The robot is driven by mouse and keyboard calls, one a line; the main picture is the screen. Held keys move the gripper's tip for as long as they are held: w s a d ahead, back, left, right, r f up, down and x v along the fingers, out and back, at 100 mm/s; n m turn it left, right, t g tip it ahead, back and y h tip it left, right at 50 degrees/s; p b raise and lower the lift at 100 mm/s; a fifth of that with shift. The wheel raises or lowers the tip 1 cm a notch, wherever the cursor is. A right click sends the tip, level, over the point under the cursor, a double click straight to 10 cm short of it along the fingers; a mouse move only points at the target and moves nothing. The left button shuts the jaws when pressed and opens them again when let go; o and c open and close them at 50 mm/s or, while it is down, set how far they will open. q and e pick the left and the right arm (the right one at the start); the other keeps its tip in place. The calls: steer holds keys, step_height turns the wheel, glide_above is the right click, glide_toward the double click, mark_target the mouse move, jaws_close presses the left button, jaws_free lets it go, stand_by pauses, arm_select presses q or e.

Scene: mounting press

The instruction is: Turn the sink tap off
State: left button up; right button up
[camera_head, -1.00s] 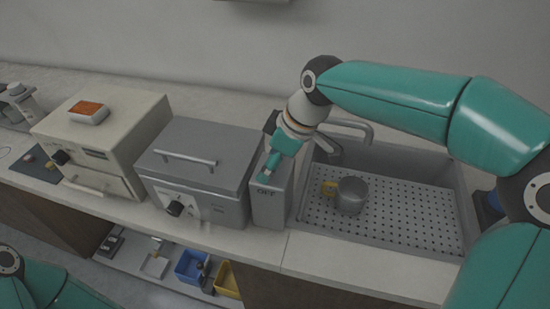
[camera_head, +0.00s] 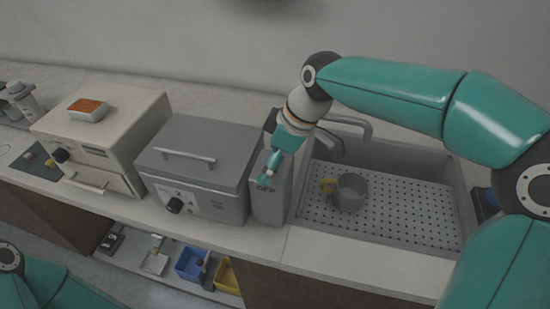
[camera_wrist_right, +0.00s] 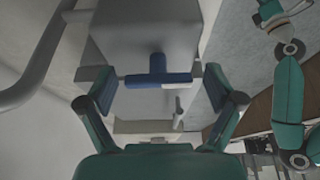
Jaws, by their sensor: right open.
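In the head view, my right gripper (camera_head: 268,172) hangs pointing down over the narrow grey box with dark lettering on it (camera_head: 270,206), beside the sink. The right wrist view shows the gripper (camera_wrist_right: 160,92) open, with its fingers on either side of a blue T-shaped handle (camera_wrist_right: 160,80) and apart from it. I cannot tell for certain from the head view where this handle sits, as my gripper hides it. The curved grey tap spout (camera_head: 350,124) stands behind the sink (camera_head: 463,200). No water stream can be made out.
A grey mug with a yellow handle (camera_head: 349,191) stands on the perforated sink floor. A grey lidded machine (camera_head: 205,165) stands close left of the narrow box, and a beige machine (camera_head: 100,135) is farther left. Blue (camera_head: 190,265) and yellow (camera_head: 228,277) bins sit below.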

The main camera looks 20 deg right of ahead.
steer(key=shift+d+r, duration=0.2)
steer(key=shift+r, duration=0.35)
steer(key=v, duration=1)
steer(key=shift+s+d+r, duration=0.15)
steer(key=shift+s+r, duration=0.05)
steer(key=shift+r, duration=0.1)
